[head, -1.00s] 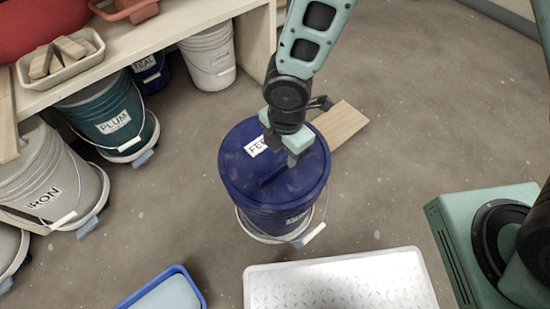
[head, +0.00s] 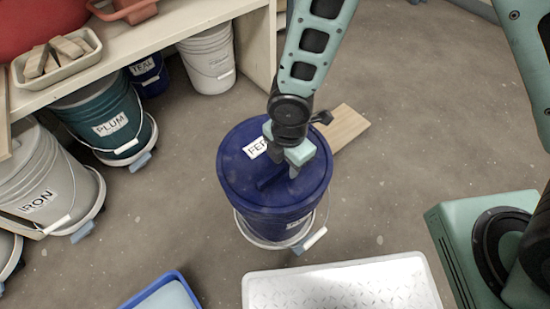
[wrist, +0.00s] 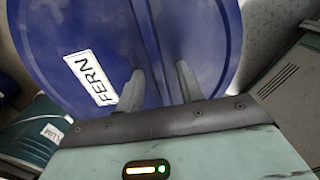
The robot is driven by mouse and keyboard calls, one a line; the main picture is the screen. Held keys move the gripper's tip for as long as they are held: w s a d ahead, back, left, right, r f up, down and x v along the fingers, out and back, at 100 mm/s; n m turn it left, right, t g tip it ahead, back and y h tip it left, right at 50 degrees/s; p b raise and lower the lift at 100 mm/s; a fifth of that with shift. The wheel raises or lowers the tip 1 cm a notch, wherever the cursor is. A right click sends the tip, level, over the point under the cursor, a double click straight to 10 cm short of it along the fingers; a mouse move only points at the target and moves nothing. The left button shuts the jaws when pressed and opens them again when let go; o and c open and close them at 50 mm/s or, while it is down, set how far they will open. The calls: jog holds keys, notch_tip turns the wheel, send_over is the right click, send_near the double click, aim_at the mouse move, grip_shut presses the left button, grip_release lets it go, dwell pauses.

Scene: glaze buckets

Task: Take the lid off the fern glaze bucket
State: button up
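The fern glaze bucket (head: 275,222) is dark blue and stands upright on a pale wheeled base in the middle of the head view. Its blue lid (head: 235,170) is on it, with a white FERN label and a raised bar across the top. My gripper (head: 280,170) points down at the lid's middle. In the wrist view, the lid (wrist: 70,30) fills most of the picture, and the two fingers of my gripper (wrist: 160,75) are apart, one on either side of the bar. I cannot tell whether they touch it. The gripper partly hides the lid in the head view.
The plum bucket (head: 105,118) and iron bucket (head: 45,175) stand at the left, by a shelf. A wooden board (head: 346,122) lies behind the fern bucket. A white textured platform (head: 345,285) and a blue tray (head: 165,290) are in front.

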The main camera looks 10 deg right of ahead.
dwell(0.3)
grip_shut()
jog(key=shift+r, duration=0.1)
